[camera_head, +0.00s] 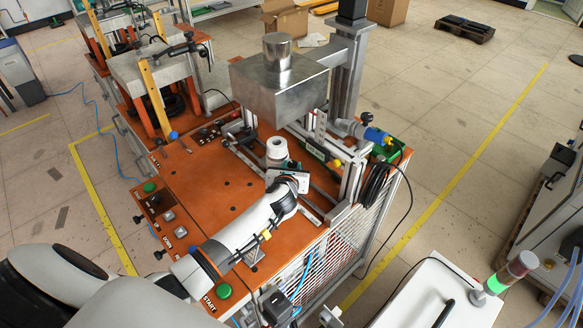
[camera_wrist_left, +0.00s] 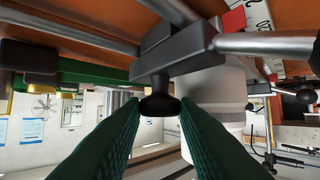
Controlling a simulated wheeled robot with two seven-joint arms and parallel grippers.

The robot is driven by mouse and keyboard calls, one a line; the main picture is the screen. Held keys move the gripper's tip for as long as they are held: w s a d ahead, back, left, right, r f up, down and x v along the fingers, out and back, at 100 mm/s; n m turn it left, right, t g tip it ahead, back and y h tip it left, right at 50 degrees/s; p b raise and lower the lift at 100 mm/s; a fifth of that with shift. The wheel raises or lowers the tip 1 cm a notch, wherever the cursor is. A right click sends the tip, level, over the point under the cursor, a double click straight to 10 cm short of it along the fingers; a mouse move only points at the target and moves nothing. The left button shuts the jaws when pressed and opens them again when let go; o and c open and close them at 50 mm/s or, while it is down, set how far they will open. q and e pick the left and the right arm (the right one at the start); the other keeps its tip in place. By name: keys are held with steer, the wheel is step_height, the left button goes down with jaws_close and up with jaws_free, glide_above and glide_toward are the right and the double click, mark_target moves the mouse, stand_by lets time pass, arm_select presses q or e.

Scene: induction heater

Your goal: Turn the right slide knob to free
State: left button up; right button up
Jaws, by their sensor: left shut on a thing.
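My left arm reaches from the lower left over the orange bench, and its gripper (camera_head: 288,170) is beside the white cylindrical part under the metal block. In the left wrist view the two dark green fingers (camera_wrist_left: 160,112) are shut on a black slide knob (camera_wrist_left: 159,103). The knob sits on a short stem below a black clamp block (camera_wrist_left: 178,50) that is fixed to a metal rod (camera_wrist_left: 268,43). In the head view the knob is hidden behind my gripper. I cannot read the knob's turn from these frames. My right gripper is not in view.
The white cylinder (camera_head: 277,150) stands close to my left gripper. A heavy metal block (camera_head: 278,88) hangs above it.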

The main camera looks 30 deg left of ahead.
arm_select(q)
steer(key=shift+d+n+g+y+b, duration=0.2)
steer(key=shift+n+g+y+b, duration=0.2)
steer(key=shift+n+y, duration=0.3)
steer(key=o, duration=0.6)
steer(key=shift+o, duration=0.2)
steer(key=b+v, duration=0.2)
steer(key=v, duration=1)
steer(key=shift+f, duration=0.15)
